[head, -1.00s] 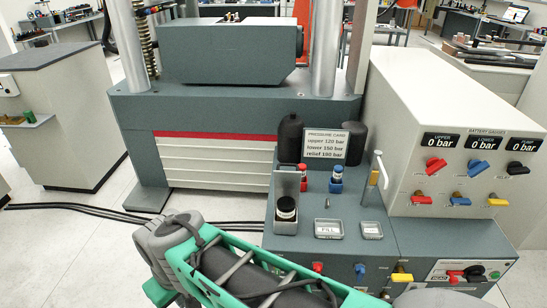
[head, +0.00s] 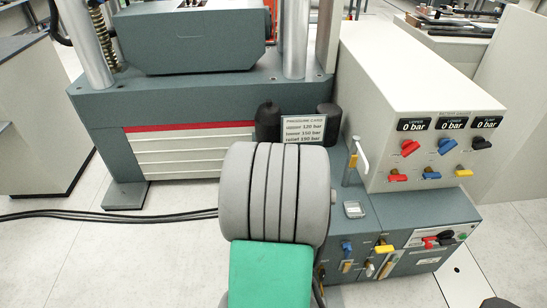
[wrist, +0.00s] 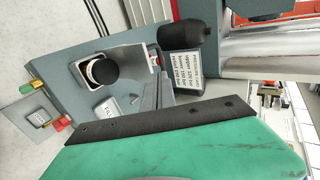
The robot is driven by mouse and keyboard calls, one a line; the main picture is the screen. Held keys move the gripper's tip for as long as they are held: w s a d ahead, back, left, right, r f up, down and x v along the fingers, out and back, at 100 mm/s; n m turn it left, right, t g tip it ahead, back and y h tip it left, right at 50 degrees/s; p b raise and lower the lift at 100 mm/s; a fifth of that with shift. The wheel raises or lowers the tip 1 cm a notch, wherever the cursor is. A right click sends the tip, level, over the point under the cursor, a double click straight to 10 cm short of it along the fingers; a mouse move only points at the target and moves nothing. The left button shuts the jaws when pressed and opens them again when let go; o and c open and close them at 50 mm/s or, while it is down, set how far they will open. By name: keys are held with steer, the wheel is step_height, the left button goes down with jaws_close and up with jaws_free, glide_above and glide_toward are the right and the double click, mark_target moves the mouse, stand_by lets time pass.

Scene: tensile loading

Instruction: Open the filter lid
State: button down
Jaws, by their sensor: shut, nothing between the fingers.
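A small silver lid (wrist: 107,107) on the grey bench top (wrist: 78,52) shows in the wrist view; its lettering looks like FILL. I cannot tell which is the filter lid.
The pressure card (head: 303,130) stands behind, between dark rounded cylinders (head: 267,122). An upright metal handle (head: 356,160) rises right of my arm. The cream gauge box (head: 420,110) with coloured knobs borders the right. The press frame (head: 190,95) fills the back.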

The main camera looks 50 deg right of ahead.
steer(key=x, duration=0.9)
steer(key=shift+w+f, duration=0.1)
steer(key=shift+f, duration=0.05)
